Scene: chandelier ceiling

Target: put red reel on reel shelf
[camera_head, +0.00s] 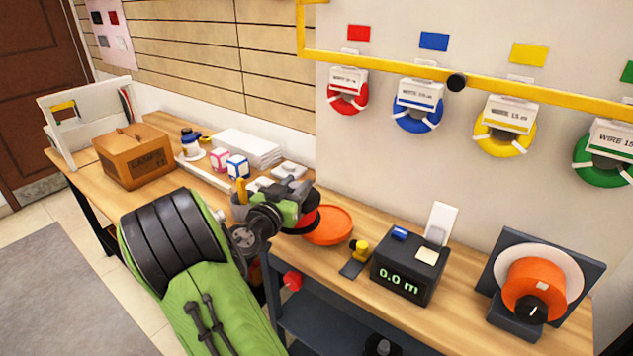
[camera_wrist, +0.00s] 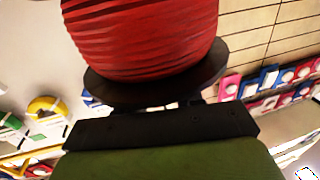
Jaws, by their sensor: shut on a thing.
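The red reel (camera_wrist: 145,38) fills the top middle of the wrist view, with wound red turns and a dark round flange. In the head view only a red part of it (camera_head: 309,219) shows beside my gripper (camera_head: 304,206). My gripper is shut on the reel and holds it over the bench, near an orange disc (camera_head: 333,229). My fingertips are mostly hidden. I cannot make out for sure which thing is the reel shelf.
The bench (camera_head: 455,297) holds a black meter box (camera_head: 404,274), an orange reel on a stand (camera_head: 535,286), a wooden crate (camera_head: 132,160) and a white rack (camera_head: 92,140). Wire coils, such as a blue one (camera_head: 417,123), hang on the wall. A yellow pipe (camera_head: 400,64) runs above them.

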